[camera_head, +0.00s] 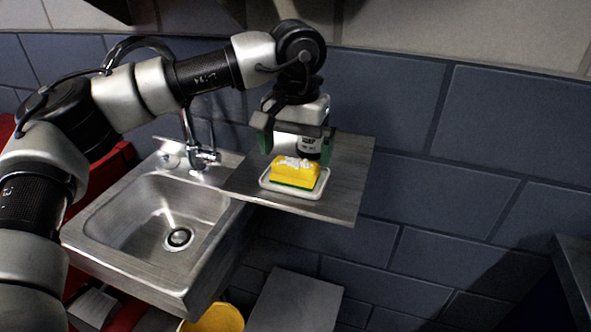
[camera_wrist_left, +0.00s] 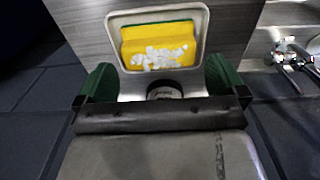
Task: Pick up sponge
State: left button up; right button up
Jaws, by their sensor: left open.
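The yellow sponge (camera_head: 296,170) with a green underside lies in a white tray (camera_head: 318,190) on a metal shelf. White foam or flecks lie on its top. The sponge also shows in the left wrist view (camera_wrist_left: 158,46), inside the tray's rim (camera_wrist_left: 205,18). My left gripper (camera_head: 295,143) is open and points down, above and just behind the sponge, with its green fingers spread. In the left wrist view its fingers (camera_wrist_left: 160,82) stand apart, with the sponge beyond their tips. Nothing is held. My right gripper is not in view.
A metal sink (camera_head: 150,215) with a faucet (camera_head: 203,152) stands left of the shelf (camera_head: 345,185). A yellow bucket (camera_head: 215,318) is below. A blue block wall is behind.

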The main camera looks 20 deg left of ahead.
aim_at(297, 160)
pick_arm(q)
jog(key=shift+w+f, duration=0.1)
jog(key=shift+f, duration=1.4)
jog(key=c, duration=0.7)
jog(key=shift+r, duration=0.1)
